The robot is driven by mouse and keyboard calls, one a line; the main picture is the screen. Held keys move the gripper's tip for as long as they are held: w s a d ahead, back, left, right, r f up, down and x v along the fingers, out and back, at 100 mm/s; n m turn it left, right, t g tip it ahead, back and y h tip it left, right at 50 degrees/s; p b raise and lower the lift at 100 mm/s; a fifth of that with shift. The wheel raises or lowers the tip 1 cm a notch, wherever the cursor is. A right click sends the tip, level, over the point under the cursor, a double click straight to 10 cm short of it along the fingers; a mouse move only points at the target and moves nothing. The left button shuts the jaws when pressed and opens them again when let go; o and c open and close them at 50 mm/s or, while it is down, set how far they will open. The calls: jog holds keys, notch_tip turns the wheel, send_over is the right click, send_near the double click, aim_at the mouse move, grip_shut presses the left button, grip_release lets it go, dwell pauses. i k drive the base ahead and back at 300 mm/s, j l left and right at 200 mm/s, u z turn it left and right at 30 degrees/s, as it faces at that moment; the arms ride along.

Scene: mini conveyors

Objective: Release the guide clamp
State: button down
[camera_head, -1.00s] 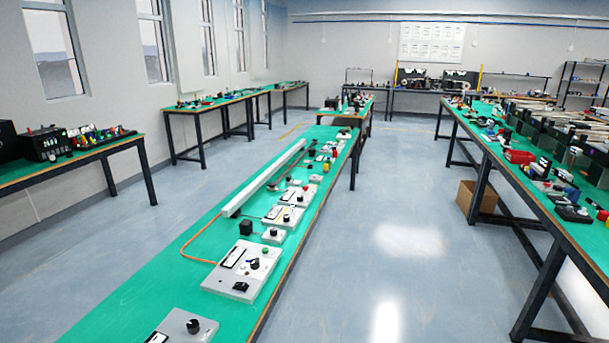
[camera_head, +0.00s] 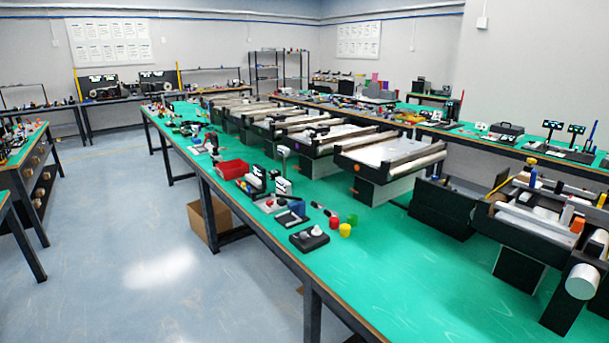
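Several mini conveyors stand in a row on a long green-topped table (camera_head: 430,290). The nearest whole one (camera_head: 392,152) has a pale belt between dark rails on a dark base. Another conveyor unit (camera_head: 540,215) at the right edge carries small upright parts and a white roller or motor end, and is partly cut off. I cannot make out which part is the guide clamp at this distance. My gripper is not in view.
A red bin (camera_head: 232,169), small devices and red, yellow and green cups (camera_head: 345,230) lie near the table's front edge. A cardboard box (camera_head: 208,222) sits on the floor below. The floor to the left (camera_head: 120,250) is clear.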

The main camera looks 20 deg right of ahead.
aim_at(532, 181)
jog(key=i+z, duration=0.65)
jog(key=z, duration=0.2)
jog(key=i+j+z, duration=0.1)
jog(key=i+z, duration=0.3)
jog(key=k, duration=0.1)
